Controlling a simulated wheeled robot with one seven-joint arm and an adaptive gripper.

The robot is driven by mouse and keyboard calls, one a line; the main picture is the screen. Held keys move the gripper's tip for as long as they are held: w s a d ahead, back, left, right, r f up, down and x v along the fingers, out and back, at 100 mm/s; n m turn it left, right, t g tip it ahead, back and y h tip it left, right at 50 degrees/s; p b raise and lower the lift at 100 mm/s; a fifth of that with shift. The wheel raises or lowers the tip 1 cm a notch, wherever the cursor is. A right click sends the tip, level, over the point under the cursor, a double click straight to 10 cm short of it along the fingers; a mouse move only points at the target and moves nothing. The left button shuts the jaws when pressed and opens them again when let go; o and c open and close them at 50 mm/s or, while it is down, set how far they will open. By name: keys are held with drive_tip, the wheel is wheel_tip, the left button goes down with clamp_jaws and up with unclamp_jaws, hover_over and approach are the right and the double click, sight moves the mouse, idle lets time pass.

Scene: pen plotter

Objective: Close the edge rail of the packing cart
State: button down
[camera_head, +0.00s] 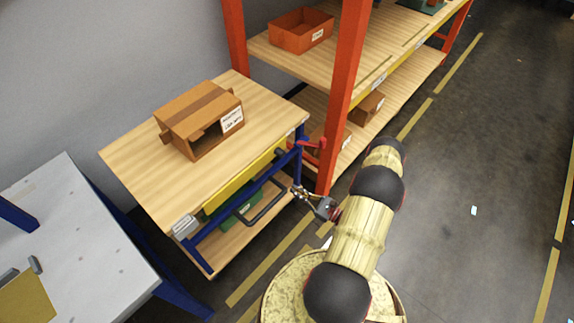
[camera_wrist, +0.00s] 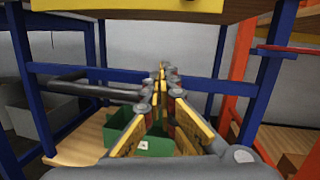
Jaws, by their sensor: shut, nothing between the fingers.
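The packing cart (camera_head: 130,152) has a wooden top and a blue frame. Its yellow edge rail (camera_head: 243,182) runs along the front side, hanging just below the top's edge. In the wrist view the rail (camera_wrist: 130,6) crosses the top of the picture, above my fingers. My gripper (camera_head: 297,190) is shut and empty, low in front of the cart's right front corner, right of the dark push handle (camera_head: 266,208). In the wrist view my gripper (camera_wrist: 161,70) points under the cart top toward a blue crossbar. I cannot tell whether the fingertips touch the frame.
A green bin (camera_head: 240,207) stands on the lower shelf. A red part (camera_head: 314,144) sticks out at the right corner, near the orange rack post (camera_head: 341,100). A grey table (camera_head: 75,245) stands left.

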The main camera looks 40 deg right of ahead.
drive_tip(key=d+r+t+h, duration=0.1)
drive_tip(key=d+r+h, duration=0.1)
drive_tip(key=d, duration=0.2)
drive_tip(key=w+a+r+b, duration=0.2)
drive_tip(key=w+r, duration=0.5)
drive_tip(key=w, duration=0.2)
drive_tip(key=shift+w+t+b, duration=0.3)
drive_tip(key=shift+w+b, duration=0.05)
drive_tip(key=shift+b, duration=0.05)
drive_tip(key=shift+d, duration=0.1)
